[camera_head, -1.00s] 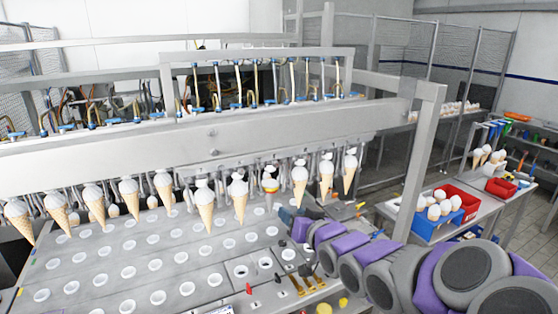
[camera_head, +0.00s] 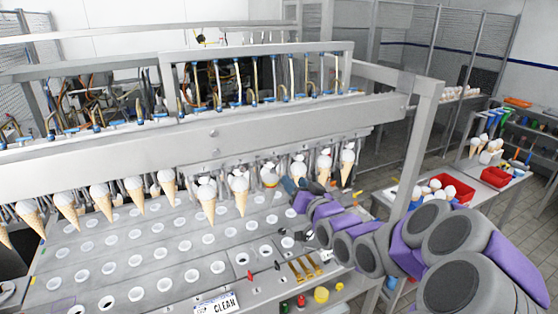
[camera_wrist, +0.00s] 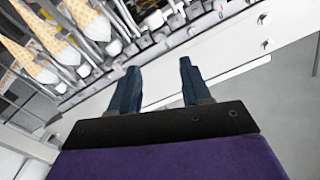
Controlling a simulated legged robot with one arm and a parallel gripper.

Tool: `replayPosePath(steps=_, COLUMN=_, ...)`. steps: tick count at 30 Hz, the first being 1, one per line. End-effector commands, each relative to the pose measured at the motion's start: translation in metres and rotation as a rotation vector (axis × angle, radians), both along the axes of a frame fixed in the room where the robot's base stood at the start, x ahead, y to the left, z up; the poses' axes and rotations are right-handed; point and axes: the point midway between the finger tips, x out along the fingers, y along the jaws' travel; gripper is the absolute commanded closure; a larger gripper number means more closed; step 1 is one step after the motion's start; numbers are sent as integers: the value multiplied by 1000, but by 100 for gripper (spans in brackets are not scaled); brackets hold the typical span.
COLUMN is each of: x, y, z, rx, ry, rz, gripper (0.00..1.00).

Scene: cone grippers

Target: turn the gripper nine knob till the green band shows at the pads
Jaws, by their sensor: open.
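A row of machine grippers hangs under the long grey beam (camera_head: 200,140), most holding a cone with a white top, such as this cone (camera_head: 240,195). One station, the banded gripper (camera_head: 270,176), shows white with a yellow-orange band low down and no cone under it; I see no green there. My gripper (camera_head: 290,186) is just right of it, open and seemingly empty. In the wrist view my two blue fingers (camera_wrist: 158,78) are apart, pointing at the beam's underside (camera_wrist: 215,60). Cones (camera_wrist: 35,65) hang at upper left. I cannot make out the knob.
A perforated deck (camera_head: 140,245) with several white-rimmed holes lies below the row. A panel with a CLEAN label (camera_head: 217,304), a yellow knob (camera_head: 321,294) and brass levers (camera_head: 304,268) is at the front. An upright post (camera_head: 415,145) and a red bin (camera_head: 455,191) stand to the right.

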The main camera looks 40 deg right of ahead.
Motion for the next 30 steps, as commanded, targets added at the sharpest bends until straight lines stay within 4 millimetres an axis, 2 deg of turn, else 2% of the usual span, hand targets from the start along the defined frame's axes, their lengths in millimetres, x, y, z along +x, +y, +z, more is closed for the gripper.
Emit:
replayPosePath(steps=18, x=92, y=-23, z=1, rx=-3, ry=2, rz=0, gripper=52)
replayPosePath(steps=24, x=108, y=-27, z=0, rx=-1, ry=3, rz=1, gripper=52)
replayPosePath(steps=30, x=112, y=-28, z=0, rx=-1, ry=2, rz=-1, gripper=52)
